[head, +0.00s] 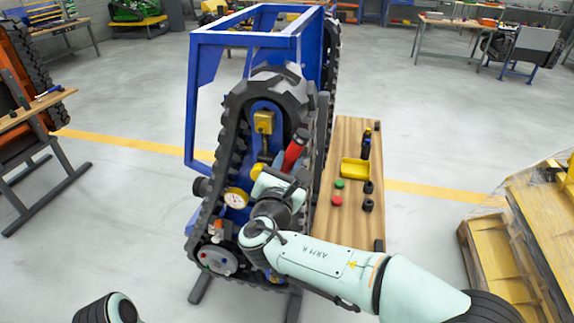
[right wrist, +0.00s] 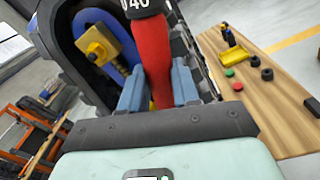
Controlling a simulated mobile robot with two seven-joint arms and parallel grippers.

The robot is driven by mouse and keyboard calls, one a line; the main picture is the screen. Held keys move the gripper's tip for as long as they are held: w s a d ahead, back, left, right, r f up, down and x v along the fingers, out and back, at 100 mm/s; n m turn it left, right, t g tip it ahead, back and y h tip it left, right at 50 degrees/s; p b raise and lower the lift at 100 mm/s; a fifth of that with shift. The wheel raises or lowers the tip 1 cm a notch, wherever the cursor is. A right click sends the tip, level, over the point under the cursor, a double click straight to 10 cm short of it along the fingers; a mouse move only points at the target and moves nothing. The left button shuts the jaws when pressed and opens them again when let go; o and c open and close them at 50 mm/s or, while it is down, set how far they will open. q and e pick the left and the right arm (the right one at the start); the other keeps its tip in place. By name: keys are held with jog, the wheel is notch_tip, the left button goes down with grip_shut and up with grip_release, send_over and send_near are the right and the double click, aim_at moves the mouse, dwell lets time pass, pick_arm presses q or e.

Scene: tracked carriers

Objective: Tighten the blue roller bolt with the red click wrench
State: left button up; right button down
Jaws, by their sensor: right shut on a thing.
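The red click wrench (head: 294,151) is upright and tilted, in front of the track on the blue carrier. In the right wrist view the red wrench (right wrist: 153,62) stands between the two blue-grey fingers of my right gripper (right wrist: 157,88). The gripper is shut on it; a dark collar with white digits shows above. In the head view my right gripper (head: 281,174) is at the wrench's lower part, close to the carrier's side. I cannot single out the blue roller bolt, and the wrench's working end is not clear. My left gripper is not in view.
The blue carrier frame (head: 196,92) and its black track (head: 229,146) stand close around the arm. A yellow block (head: 264,122) and a gauge (head: 236,198) sit inside the track. A wooden bench (head: 350,222) with a yellow tray (head: 355,171) stands right of it.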

jog(key=shift+w+r, duration=0.1)
jog(key=shift+w, duration=0.1)
jog(key=shift+w+d, duration=0.15)
jog(key=shift+w, duration=0.1)
dwell(0.9)
jog(key=c, duration=1.7)
grip_release()
grip_shut()
jog(key=shift+d+f+b, duration=0.2)
jog(key=shift+b, duration=0.15)
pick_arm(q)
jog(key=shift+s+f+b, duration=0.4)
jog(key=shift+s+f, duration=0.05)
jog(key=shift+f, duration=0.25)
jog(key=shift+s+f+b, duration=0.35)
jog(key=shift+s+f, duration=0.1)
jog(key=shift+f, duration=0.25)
pick_arm(e)
jog(key=shift+s+d+f+m, duration=0.1)
jog(key=shift+s+d+m, duration=0.15)
jog(key=shift+d+m, duration=0.3)
jog(key=shift+a, duration=0.1)
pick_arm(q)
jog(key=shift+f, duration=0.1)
